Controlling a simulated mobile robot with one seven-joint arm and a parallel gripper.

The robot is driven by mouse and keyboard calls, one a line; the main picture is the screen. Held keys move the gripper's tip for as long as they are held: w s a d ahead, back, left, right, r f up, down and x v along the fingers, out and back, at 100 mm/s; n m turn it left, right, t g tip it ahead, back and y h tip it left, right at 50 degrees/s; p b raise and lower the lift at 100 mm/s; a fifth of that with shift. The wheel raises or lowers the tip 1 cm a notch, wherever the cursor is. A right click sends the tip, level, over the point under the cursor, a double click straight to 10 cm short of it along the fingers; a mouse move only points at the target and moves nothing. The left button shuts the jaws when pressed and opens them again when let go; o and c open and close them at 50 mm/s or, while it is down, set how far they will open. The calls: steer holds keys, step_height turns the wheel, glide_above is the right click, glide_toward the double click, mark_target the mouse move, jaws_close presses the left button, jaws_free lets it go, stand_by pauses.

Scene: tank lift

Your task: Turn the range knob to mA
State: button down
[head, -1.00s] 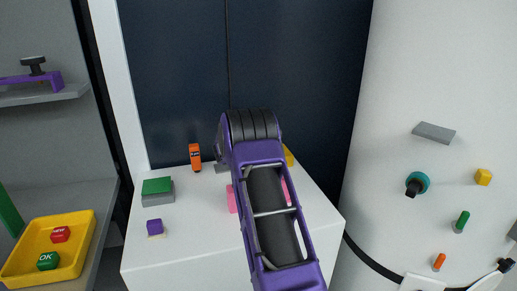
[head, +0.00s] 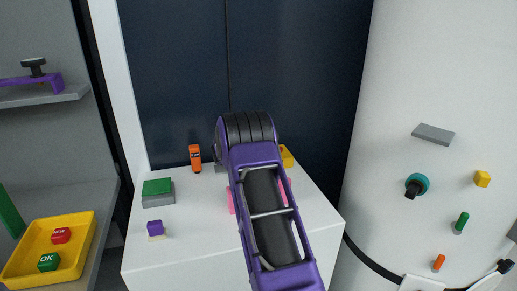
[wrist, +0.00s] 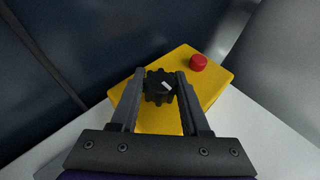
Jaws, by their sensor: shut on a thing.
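The range knob (wrist: 159,86) is black and lobed, with a pale pointer mark, on a yellow box (wrist: 150,120) in the wrist view. My gripper (wrist: 160,92) has its two fingers on either side of the knob and is shut on it. The pointer mark points to the lower right in the wrist view. I cannot make out any range labels, mA included. In the head view only a corner of the yellow box (head: 287,155) shows behind my arm; the knob and fingers are hidden there.
A red button (wrist: 198,62) stands on the same box near the fingers. The white worktop (head: 185,245) also bears a green-topped block (head: 157,187), a purple cube (head: 155,227), an orange device (head: 195,158) and a partly hidden pink thing (head: 231,200). A dark wall (head: 175,90) rises behind.

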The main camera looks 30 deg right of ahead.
steer(key=shift+a+r+m+g+h+p, duration=0.1)
steer(key=shift+r+m+g+h+p, duration=0.1)
steer(key=shift+m+g+h+p, duration=0.3)
steer(key=shift+f+m+g+p, duration=0.15)
steer(key=shift+m+g+p, duration=0.45)
steer(key=shift+m+g, duration=0.2)
steer(key=shift+f+m+g+h+b, duration=0.15)
steer(key=shift+m+g+h+b, duration=0.2)
steer(key=shift+m+g, duration=0.6)
steer(key=shift+m+g+b, duration=0.5)
steer(key=shift+m+g, duration=0.05)
steer(key=shift+g, duration=0.3)
steer(key=shift+c, duration=1.9)
jaws_free()
steer(key=p+v, duration=0.1)
steer(key=v, duration=1.6)
steer(key=shift+r, duration=0.25)
steer(key=shift+a, duration=0.15)
